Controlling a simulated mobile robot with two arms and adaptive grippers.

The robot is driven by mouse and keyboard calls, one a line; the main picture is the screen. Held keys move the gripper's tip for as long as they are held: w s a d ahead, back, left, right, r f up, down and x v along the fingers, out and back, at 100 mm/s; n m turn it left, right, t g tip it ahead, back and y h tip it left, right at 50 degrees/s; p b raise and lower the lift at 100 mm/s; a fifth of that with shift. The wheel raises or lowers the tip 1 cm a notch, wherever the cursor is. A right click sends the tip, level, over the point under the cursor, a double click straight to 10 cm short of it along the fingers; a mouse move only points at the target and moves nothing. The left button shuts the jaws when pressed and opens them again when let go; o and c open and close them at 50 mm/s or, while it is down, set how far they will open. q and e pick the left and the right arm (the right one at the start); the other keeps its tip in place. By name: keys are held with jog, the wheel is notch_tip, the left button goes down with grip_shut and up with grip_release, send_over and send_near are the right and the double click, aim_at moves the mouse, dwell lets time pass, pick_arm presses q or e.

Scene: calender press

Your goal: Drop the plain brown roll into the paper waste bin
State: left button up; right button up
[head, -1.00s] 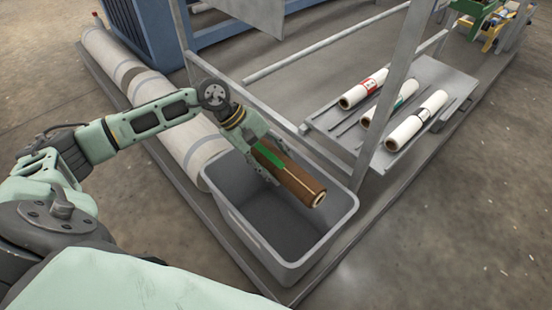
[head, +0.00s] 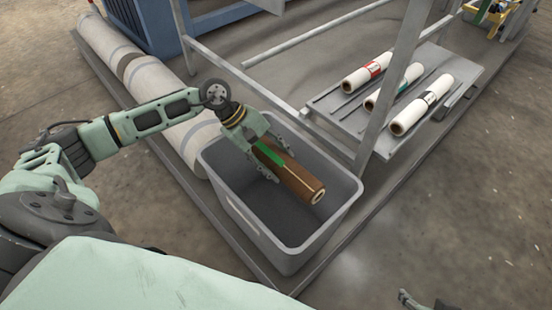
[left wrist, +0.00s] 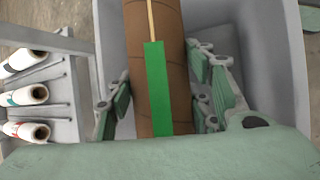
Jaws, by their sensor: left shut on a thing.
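The brown roll (head: 288,172), with a green strip and a narrow pale strip along it, lies tilted within the mouth of the grey waste bin (head: 226,202). My left gripper (head: 268,160) has its fingers on both sides of the roll and is shut on it. In the left wrist view the roll (left wrist: 173,30) runs between the fingers (left wrist: 160,95), with the bin wall (left wrist: 297,60) to the right. How far the roll is above the bin floor is hard to tell. Part of my right gripper (head: 412,300) shows at the bottom right, away from the bin; its jaws are unclear.
Large pale rolls (head: 180,140) lie along the bin's left side. A metal frame post (head: 392,85) stands close to the bin's right rim. Beyond it, a rack (head: 455,95) holds three white rolls with coloured labels. Open concrete floor lies at the lower right.

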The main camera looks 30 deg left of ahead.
pick_arm(q)
jog(key=shift+f+b, duration=0.65)
jog(key=shift+f, duration=0.05)
jog(key=shift+f+b, duration=0.65)
jog(key=shift+f, duration=0.15)
pick_arm(e)
jog(key=w+a+r+t+y, duration=0.2)
jog(key=w+a+r+t, duration=0.2)
jog(key=w+r+t, duration=0.3)
jog(key=shift+w+a+r+t, duration=0.25)
jog(key=shift+w+r, duration=0.5)
jog(key=shift+w, duration=1.6)
pick_arm(q)
jog(key=o, duration=1.5)
jog(key=shift+o, duration=0.3)
pick_arm(e)
jog(key=shift+d, duration=0.1)
pick_arm(q)
jog(key=shift+f, duration=0.1)
